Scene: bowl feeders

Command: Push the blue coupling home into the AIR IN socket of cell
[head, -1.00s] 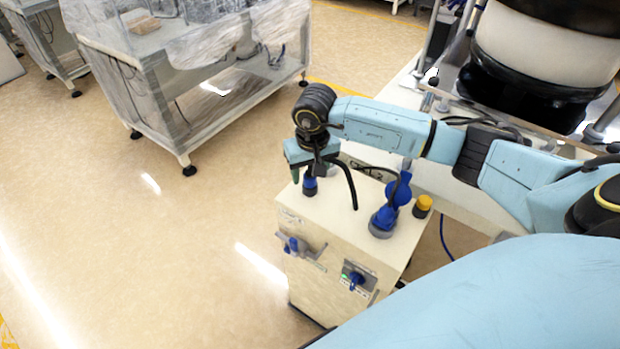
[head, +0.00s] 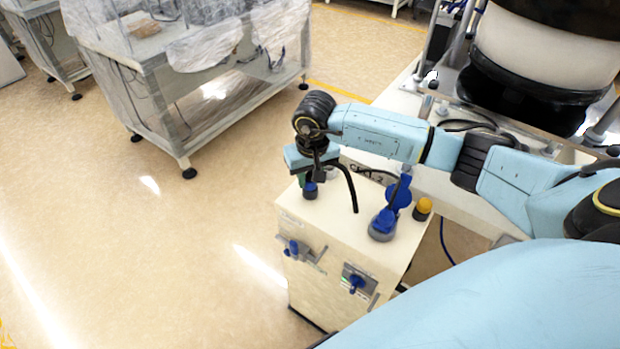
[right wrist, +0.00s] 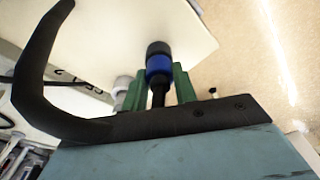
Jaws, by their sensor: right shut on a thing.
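My right gripper (head: 309,181) is over the left part of the cream cabinet's top (head: 340,222). Its green fingers (right wrist: 157,88) are shut on the blue coupling (right wrist: 159,65), whose black hose loops out beside the gripper. The coupling points down, and its blue band meets a dark round socket (right wrist: 158,48) on the cabinet top. In the head view the dark socket (head: 310,192) shows just under the fingers, with little blue above it. How deep the coupling sits is hard to tell. The AIR IN lettering is not readable. My left gripper is not in view.
On the same top stand a blue part on a grey base (head: 383,224) and a yellow-capped knob (head: 423,208). The front has a blue-handled valve (head: 293,247) and a blue switch (head: 356,283). A wrapped bench (head: 200,100) stands back left. The floor left is clear.

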